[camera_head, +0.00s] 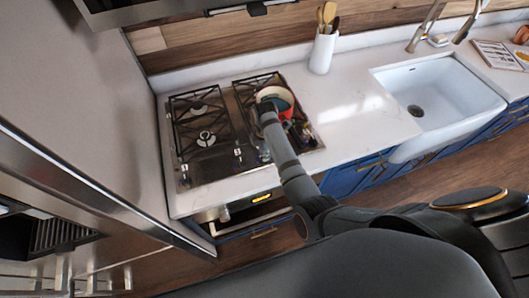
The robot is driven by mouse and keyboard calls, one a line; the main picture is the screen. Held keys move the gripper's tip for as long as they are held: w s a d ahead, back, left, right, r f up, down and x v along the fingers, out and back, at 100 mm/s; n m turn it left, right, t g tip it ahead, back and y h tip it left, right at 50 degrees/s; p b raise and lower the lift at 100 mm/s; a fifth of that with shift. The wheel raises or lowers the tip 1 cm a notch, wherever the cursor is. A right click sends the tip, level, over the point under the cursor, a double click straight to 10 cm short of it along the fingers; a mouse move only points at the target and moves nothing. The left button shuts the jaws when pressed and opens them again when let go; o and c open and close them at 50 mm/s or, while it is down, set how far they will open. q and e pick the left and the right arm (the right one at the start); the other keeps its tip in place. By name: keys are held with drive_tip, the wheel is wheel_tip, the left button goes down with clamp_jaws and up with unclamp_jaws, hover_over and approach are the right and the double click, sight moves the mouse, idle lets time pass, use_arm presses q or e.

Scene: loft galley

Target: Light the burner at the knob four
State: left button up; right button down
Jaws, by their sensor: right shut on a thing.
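The cooktop (216,163) is set in the white counter, with black grates and control knobs along its front edge. Two knobs show clearly, one at the front left (185,180) and one nearer the middle (237,158). My right arm reaches over the cooktop from below. My right gripper (297,131) is low at the right part of the knob row, shut on a knob that the gripper and arm largely hide. A red pot (277,97) with a pale inside stands on the right grate, partly behind my wrist. No flame can be made out. My left gripper is out of view.
A white utensil crock (323,52) stands behind and right of the cooktop. A white sink (440,92) with a brass faucet (425,28) is farther right. The counter (355,115) between cooktop and sink is clear. A tall pale panel closes off the left side.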

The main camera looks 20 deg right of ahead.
drive_tip(key=shift+n, duration=0.9)
drive_tip(key=c, duration=1.3)
unclamp_jaws()
wheel_tip(320, 180, up, 12)
drive_tip(key=shift+r, duration=0.1)
